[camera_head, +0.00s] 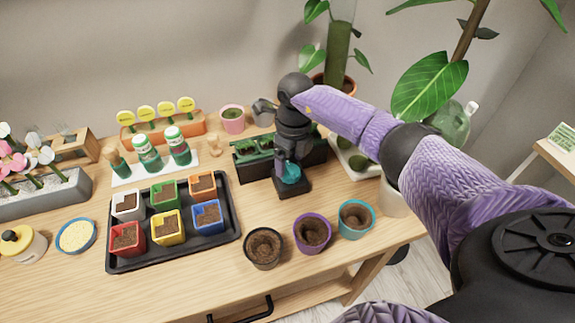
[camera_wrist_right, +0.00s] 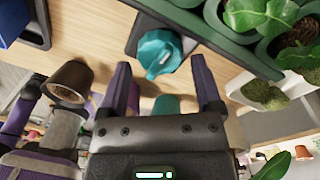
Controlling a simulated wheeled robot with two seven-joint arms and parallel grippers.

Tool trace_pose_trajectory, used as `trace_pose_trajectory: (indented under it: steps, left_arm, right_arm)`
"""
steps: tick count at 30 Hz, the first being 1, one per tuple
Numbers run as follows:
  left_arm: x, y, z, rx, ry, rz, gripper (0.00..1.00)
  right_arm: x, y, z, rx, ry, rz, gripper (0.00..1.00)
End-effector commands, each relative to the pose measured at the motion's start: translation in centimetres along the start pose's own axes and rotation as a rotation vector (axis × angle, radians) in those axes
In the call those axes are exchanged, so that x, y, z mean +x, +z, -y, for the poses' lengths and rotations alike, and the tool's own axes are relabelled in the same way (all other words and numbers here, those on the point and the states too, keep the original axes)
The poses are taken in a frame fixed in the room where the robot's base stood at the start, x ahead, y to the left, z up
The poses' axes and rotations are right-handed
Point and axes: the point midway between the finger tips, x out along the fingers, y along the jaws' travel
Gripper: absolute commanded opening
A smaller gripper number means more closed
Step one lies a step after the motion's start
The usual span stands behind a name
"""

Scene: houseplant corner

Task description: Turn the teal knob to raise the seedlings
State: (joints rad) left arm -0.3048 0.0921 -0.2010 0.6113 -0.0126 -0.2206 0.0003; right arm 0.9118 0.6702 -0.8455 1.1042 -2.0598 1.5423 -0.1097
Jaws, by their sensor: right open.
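The teal knob (camera_head: 291,175) sits on a dark base (camera_head: 294,188) near the back middle of the table. It shows larger in the right wrist view (camera_wrist_right: 158,52). Green seedlings (camera_head: 255,144) stand in a dark green planter (camera_head: 246,171) just behind and left of the knob; leaves also show at the top of the wrist view (camera_wrist_right: 262,14). My right gripper (camera_head: 288,164) reaches down over the knob. In the wrist view its fingers (camera_wrist_right: 160,64) are apart, one toward each side of the knob; contact cannot be told.
Brown-filled pots with black (camera_head: 263,248), purple (camera_head: 312,233) and teal (camera_head: 356,219) rims stand at the front right. A black tray (camera_head: 233,228) of colored pots is left of them. A white tray (camera_head: 190,172) holds bottles. Wood is clear between the black tray and knob.

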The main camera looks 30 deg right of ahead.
Motion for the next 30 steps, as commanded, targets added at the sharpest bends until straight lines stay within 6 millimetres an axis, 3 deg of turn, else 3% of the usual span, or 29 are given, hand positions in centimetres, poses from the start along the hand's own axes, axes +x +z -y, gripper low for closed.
trace_pose_trajectory:
  steps: [4, 13, 23, 30]
  left_arm:
    - [0.6, 0.1, 0.4, 0.004, -0.006, 0.000, 0.59]
    - [0.5, -0.4, 0.5, 0.004, -0.007, -0.011, 0.59]
    - [0.5, -0.4, 0.2, 0.001, -0.003, -0.011, 0.59]
    - [0.4, -0.4, 0.2, 0.000, -0.003, -0.010, 0.59]
  right_arm:
    - [2.0, 0.0, 0.0, 0.001, 0.001, 0.000, 0.83]
    - [2.3, 0.0, 0.0, 0.000, 0.000, 0.002, 0.81]
    - [2.2, 0.0, 0.0, 0.001, 0.000, 0.002, 0.11]
    - [2.2, 0.0, 0.0, 0.024, 0.000, 0.003, 0.10]
